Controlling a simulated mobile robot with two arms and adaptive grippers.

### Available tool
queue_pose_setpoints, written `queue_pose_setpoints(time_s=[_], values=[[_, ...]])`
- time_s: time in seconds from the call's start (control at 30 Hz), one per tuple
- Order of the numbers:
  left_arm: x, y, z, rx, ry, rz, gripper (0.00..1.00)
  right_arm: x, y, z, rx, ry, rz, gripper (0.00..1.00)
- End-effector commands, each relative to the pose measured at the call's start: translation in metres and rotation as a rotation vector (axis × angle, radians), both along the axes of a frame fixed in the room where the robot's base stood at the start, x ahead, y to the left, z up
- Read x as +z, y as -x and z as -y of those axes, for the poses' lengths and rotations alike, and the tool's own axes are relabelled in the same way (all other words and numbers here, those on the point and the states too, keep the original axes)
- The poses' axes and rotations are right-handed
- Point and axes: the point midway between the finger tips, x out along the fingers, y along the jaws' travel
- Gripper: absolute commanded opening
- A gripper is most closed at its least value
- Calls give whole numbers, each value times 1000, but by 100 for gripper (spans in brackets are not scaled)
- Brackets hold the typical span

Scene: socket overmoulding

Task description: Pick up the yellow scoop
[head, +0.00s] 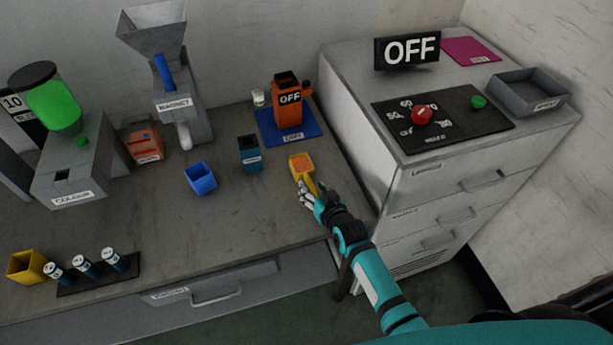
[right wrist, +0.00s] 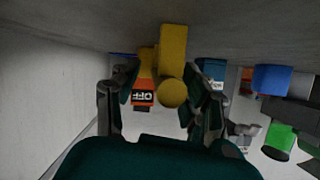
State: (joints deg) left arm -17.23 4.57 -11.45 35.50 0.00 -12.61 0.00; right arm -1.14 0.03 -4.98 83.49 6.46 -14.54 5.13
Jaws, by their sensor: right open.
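The yellow scoop (head: 302,163) sits on the grey workbench in the head view, in front of the blue mat, with its orange-tinted bowl showing. My right gripper (head: 311,194) is at its near side, fingers pointing toward it. In the right wrist view the yellow scoop (right wrist: 173,65) shows with a rounded end toward the camera. It lies between the two spread fingers of my right gripper (right wrist: 166,88), which is open. I see gaps on both sides, but cannot tell whether a finger touches it. My left gripper is not in view.
An orange device marked OFF (head: 287,108) stands on a blue mat (head: 268,132) behind the scoop. A teal container (head: 249,155) and blue cup (head: 200,178) are to its left. A grey cabinet (head: 385,145) rises on the right.

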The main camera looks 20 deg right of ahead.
Motion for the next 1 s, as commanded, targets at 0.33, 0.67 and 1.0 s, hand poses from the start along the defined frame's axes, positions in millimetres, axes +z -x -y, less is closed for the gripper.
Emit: queue_pose_setpoints(time_s=[0.33, 0.67, 1.0], values=[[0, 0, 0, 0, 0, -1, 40, -6, -13, -1, 0, 0, 0, 45], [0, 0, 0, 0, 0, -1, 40, -5, -13, -1, -1, -1, 1, 7], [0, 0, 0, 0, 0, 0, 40, -5, -13, -1, -1, -1, 2, 0]])
